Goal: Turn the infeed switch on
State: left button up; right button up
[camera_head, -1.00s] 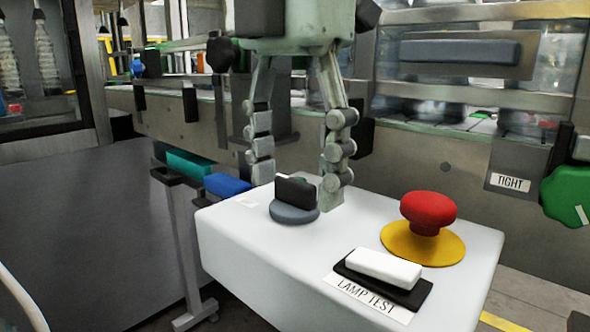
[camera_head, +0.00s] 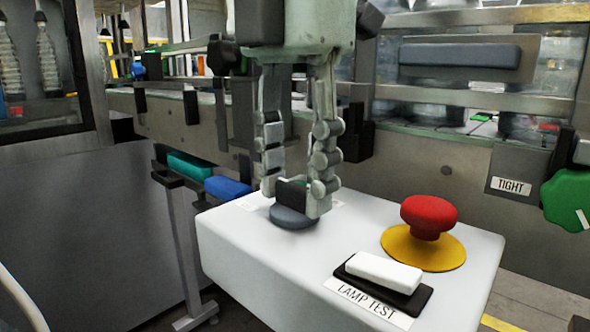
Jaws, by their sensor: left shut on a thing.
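The infeed switch, a black rotary knob (camera_head: 291,193) on a round grey base (camera_head: 294,217), sits at the back left of a white control box (camera_head: 225,245). My left gripper (camera_head: 294,195) comes down from above with its fingers on both sides of the knob and is shut on it. The right fingertip hides part of the knob's right end. The labels by the knob are partly covered and cannot be read. My right gripper is not in view.
On the same box are a red mushroom button (camera_head: 428,212) on a yellow disc and a white LAMP TEST rocker (camera_head: 383,270). Behind runs a conveyor frame (camera_head: 400,155) with a TIGHT label (camera_head: 510,186) and a green knob (camera_head: 570,199). Blue (camera_head: 228,187) and teal (camera_head: 189,164) blocks stand left.

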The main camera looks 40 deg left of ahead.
pick_arm(q)
jog(key=shift+r+m+p, duration=0.1)
jog(key=shift+m+p, duration=0.25)
jog(key=shift+m, duration=0.95)
jog(key=m+p, duration=0.2)
jog(key=m, duration=0.7)
jog(key=shift+p, duration=0.4)
jog(key=m, duration=0.2)
jog(key=shift+m, duration=1.8)
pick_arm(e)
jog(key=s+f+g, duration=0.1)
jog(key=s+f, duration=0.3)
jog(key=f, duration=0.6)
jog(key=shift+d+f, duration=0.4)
pick_arm(q)
jog(key=shift+m, duration=0.3)
